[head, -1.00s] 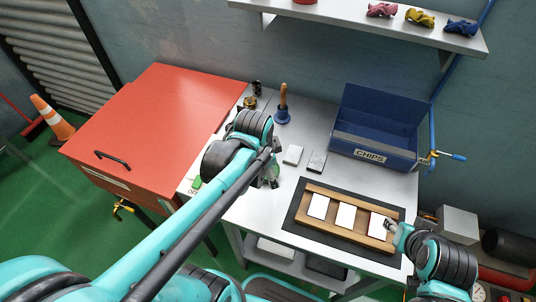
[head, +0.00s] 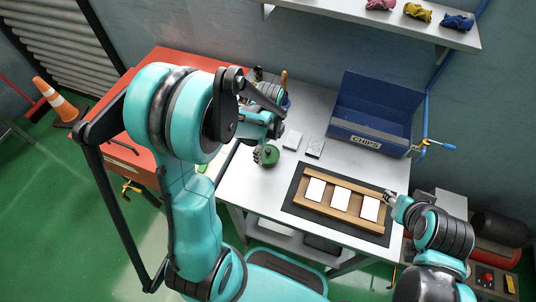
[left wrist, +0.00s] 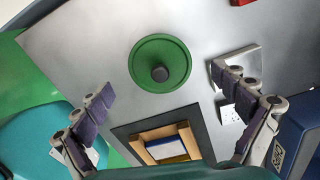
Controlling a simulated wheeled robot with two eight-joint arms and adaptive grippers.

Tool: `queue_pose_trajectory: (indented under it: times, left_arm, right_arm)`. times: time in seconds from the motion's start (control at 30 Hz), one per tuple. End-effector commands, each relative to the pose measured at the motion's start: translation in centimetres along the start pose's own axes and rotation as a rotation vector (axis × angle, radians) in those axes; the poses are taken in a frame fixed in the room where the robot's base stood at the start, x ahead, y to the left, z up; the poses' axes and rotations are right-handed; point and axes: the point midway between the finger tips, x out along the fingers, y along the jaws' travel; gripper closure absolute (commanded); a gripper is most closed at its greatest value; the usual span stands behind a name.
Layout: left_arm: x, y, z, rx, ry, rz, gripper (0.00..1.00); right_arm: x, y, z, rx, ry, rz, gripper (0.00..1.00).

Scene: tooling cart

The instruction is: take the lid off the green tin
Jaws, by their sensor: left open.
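The green tin (head: 269,158) stands on the grey table, partly hidden by my left gripper in the head view. In the left wrist view I see its round green lid (left wrist: 145,62) from above, with a dark knob (left wrist: 160,73) at its middle. My left gripper (left wrist: 161,82) is open, its fingers spread wide to either side of the lid with nothing between the pads. In the head view my left gripper (head: 262,148) is close to the tin. My right gripper (head: 389,198) is at the right edge of the wooden tray; its jaws are too small to read.
The wooden tray (head: 314,206) with white cards lies on a dark mat (head: 293,201) at the front of the table. Two small flat blocks (head: 292,139) lie right of the tin. A blue CHIPS bin (head: 368,142) stands behind. A red cabinet (head: 160,60) is at the left.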

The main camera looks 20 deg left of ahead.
Motion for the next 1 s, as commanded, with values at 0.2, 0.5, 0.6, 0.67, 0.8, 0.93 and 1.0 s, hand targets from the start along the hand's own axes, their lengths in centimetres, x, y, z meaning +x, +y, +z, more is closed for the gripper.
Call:
queue_pose_trajectory:
  times: [0.2, 0.5, 0.6, 0.67, 0.8, 0.93, 1.0]
  left_arm:
    - [1.84, -0.05, 0.06, -0.001, 0.0, 0.0, 0.03]
    - [1.75, -0.04, 0.06, -0.001, 0.0, 0.0, 0.34]
    - [1.75, -0.03, 0.06, -0.001, 0.0, 0.0, 0.56]
    - [1.77, -0.03, 0.06, -0.001, 0.0, 0.0, 0.58]
    - [1.81, 0.01, 0.03, -0.001, 0.001, 0.001, 0.58]
    - [1.85, 0.02, 0.02, -0.001, 0.001, 0.001, 0.58]
    - [1.86, 0.03, 0.01, -0.001, 0.001, 0.001, 0.58]
  right_arm:
    - [0.51, 0.0, 0.36, 0.0, 0.0, 0.0, 0.6]
    - [0.45, 0.0, 0.31, 0.0, 0.0, 0.0, 0.6]
    - [0.45, 0.0, 0.31, 0.0, 0.0, 0.0, 0.6]
    - [0.46, 0.0, 0.32, 0.0, 0.0, 0.0, 0.6]
    - [0.48, 0.0, 0.33, 0.0, 0.0, 0.0, 0.6]
    - [0.49, 0.0, 0.34, 0.0, 0.0, 0.0, 0.6]
    - [0.5, 0.0, 0.35, 0.0, 0.0, 0.0, 0.6]
